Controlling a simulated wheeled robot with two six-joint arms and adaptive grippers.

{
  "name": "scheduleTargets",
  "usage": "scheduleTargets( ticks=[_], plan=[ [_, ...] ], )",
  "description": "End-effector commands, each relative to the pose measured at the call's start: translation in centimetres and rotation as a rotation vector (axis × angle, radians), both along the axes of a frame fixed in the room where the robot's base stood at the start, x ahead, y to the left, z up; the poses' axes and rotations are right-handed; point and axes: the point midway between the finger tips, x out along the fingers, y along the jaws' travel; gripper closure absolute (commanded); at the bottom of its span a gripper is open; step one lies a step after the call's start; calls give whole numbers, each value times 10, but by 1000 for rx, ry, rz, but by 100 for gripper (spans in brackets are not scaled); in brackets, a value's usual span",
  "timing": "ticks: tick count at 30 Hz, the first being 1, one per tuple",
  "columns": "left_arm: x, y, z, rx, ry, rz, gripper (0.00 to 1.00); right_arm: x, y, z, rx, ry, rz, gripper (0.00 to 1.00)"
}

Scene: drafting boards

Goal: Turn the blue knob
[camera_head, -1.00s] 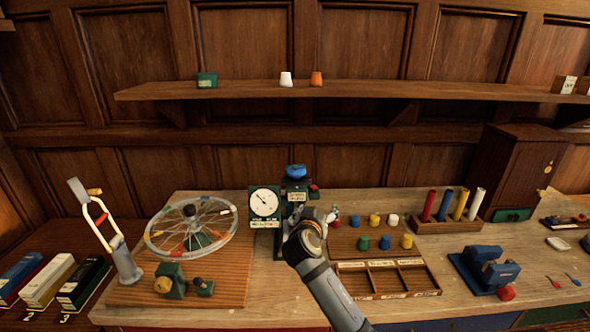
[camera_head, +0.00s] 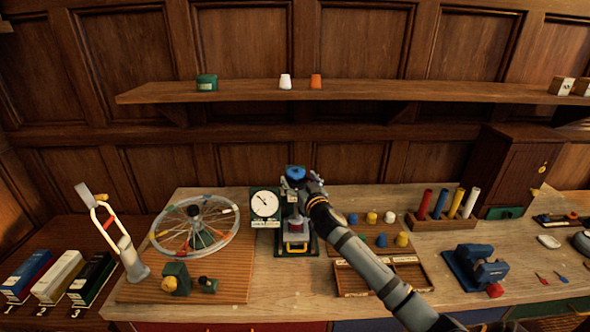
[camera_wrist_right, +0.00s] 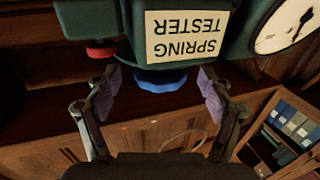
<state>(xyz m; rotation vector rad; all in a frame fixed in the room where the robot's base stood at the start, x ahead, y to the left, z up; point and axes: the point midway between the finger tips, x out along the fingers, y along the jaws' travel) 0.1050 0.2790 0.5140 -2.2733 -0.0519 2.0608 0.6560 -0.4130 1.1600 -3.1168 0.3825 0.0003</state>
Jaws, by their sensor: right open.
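The blue knob (camera_head: 295,173) sits on top of the dark green spring tester (camera_head: 284,198), which has a white label and a round white dial (camera_head: 264,203) on its left. In the right wrist view the tester appears upside down, and the blue knob (camera_wrist_right: 160,84) shows below the label. My right gripper (camera_head: 304,183) is open at the top of the tester. Its two pads (camera_wrist_right: 158,90) stand on either side of the knob, with a visible gap on each side. I cannot tell how deep the knob lies between them. My left gripper is out of view.
A small red knob (camera_wrist_right: 101,50) sits beside the blue one. Colored pegs and a divided wooden tray (camera_head: 380,277) lie right, partly behind my arm. A wall shelf (camera_head: 430,91) runs above.

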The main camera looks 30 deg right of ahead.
Motion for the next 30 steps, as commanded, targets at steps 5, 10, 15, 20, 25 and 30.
scheduleTargets(
  ticks=[5,10,15,20,25,30],
  plan=[
    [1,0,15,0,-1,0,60,27,-7,3,2,0,-1,19],
    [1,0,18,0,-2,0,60,37,-8,0,0,1,1,19],
    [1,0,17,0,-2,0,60,38,-9,-1,-1,1,1,19],
    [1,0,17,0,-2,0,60,38,-9,-1,-2,1,1,30],
    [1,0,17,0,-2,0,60,37,-9,-1,-2,1,1,53],
    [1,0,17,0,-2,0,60,37,-9,-1,-2,1,1,75]
  ],
)
